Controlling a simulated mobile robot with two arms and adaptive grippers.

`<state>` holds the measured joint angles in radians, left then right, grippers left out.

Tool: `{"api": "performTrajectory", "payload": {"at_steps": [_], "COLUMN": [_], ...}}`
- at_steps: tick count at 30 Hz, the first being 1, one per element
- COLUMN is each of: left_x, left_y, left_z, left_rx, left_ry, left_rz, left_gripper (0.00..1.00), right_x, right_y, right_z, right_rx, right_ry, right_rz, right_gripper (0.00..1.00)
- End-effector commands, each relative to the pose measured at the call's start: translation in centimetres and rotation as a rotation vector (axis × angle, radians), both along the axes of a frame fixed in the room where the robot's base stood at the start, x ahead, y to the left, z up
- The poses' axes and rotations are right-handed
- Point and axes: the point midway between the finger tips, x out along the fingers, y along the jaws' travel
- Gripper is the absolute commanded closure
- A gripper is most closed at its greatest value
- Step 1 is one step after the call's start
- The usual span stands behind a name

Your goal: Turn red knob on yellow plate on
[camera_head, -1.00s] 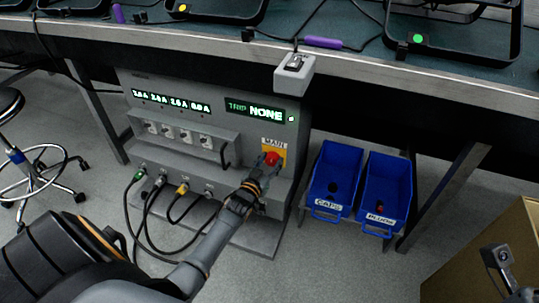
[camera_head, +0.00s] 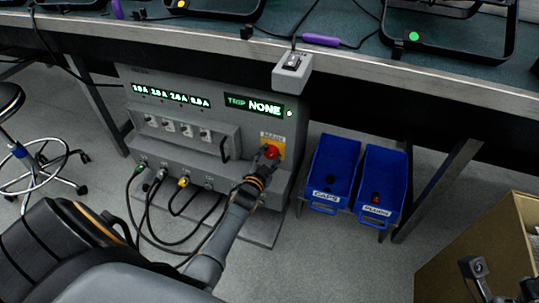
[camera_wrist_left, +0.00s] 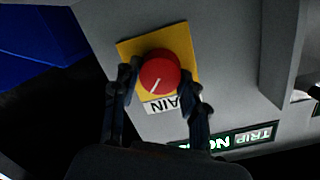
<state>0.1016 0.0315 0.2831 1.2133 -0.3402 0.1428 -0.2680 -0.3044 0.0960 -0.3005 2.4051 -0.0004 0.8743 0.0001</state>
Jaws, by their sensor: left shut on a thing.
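The red knob (camera_head: 271,152) sits on the yellow plate (camera_head: 279,142) at the right of the grey power unit's front, under the "MAIN" label. My left gripper (camera_head: 264,160) reaches it from below. In the left wrist view the round red knob (camera_wrist_left: 160,70) has a white pointer line slanting toward the lower left. The yellow plate (camera_wrist_left: 180,34) shows behind it. My left gripper (camera_wrist_left: 160,88) is shut on the knob, one finger on each side.
The grey unit (camera_head: 265,195) stands under the bench (camera_head: 400,85). Its display (camera_head: 254,107) reads "TRIP NONE". Black cables (camera_head: 150,225) hang at its lower left. Blue bins (camera_head: 333,165) stand to its right. A cardboard box (camera_head: 480,240) is at the lower right.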

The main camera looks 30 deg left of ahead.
Motion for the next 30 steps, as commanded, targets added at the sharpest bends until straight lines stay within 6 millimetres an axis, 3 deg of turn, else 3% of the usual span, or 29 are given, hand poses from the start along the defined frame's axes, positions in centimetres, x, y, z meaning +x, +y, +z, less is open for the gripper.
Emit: {"api": "performTrajectory", "payload": {"at_steps": [11,12,15,25,30], "left_x": [0.1,0.1,0.1,-0.1,-1.6], "left_y": [0.0,0.1,0.0,0.0,-0.4], "left_z": [0.1,0.1,0.1,0.0,0.0], "left_rx": [0.009,0.009,0.009,0.006,0.006], "left_ry": [0.001,0.001,0.001,0.001,0.004], "left_rz": [-0.001,-0.001,-0.001,0.000,-0.001], "left_gripper": [0.88,0.52,0.33,0.33,0.33], "right_x": [0.0,0.0,0.0,0.1,0.1], "right_y": [0.0,0.0,0.0,0.0,0.0], "right_z": [-0.1,-0.1,-0.1,-0.3,-0.2], "right_rx": [0.001,0.000,0.000,0.000,0.000], "right_ry": [0.001,0.002,0.002,0.009,0.006], "right_rz": [0.001,0.000,0.000,-0.002,-0.001], "right_gripper": [0.46,0.46,0.46,0.46,0.46]}}
